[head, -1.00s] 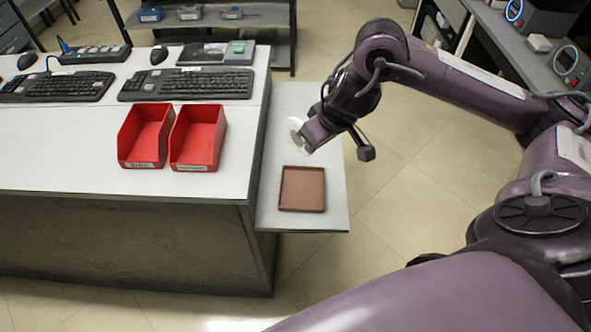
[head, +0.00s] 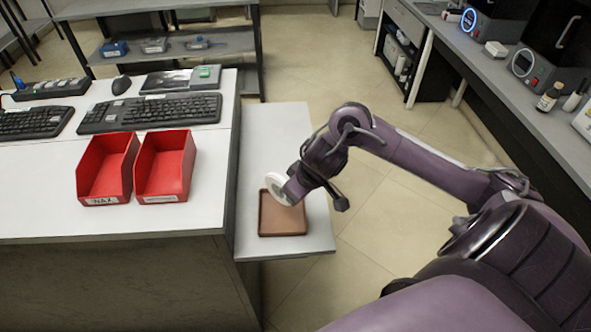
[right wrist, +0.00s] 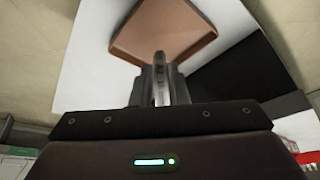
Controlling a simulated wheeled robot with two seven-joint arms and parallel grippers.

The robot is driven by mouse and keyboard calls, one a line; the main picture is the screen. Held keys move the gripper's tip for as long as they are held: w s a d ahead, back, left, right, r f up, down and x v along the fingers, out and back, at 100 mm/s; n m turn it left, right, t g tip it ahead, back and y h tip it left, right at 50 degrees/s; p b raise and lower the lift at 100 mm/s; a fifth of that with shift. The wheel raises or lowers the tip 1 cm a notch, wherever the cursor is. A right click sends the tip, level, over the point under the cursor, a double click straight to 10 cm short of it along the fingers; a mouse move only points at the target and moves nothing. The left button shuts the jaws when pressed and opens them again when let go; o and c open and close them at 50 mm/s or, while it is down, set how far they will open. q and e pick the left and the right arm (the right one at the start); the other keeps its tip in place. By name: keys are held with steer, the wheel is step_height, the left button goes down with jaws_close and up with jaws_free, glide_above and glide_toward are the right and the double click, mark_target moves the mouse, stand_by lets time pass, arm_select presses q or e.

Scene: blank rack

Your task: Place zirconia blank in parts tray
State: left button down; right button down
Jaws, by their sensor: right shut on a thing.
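The zirconia blank (head: 273,188) is a white disc, tilted up on its edge in my right gripper (head: 288,192). The gripper is shut on it and holds it over the far left part of the parts tray (head: 284,228). The tray is a shallow brown square with a low rim, and it looks empty. In the right wrist view the tray (right wrist: 190,46) shows beyond the gripper fingers (right wrist: 158,78); the blank is hard to make out there. My left gripper is not in view.
The tray sits on a light grey side shelf (head: 262,135), lower than the white counter (head: 50,222). Two red bins (head: 165,180) stand near the counter's right edge, with keyboards (head: 150,112) behind. The shelf is clear behind the tray.

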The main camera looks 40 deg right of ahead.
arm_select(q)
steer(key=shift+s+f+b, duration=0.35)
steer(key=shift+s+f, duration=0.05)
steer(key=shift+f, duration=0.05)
arm_select(e)
steer(key=shift+f, duration=2.5)
steer(key=shift+f, duration=0.15)
steer(key=c, duration=1.4)
jaws_free()
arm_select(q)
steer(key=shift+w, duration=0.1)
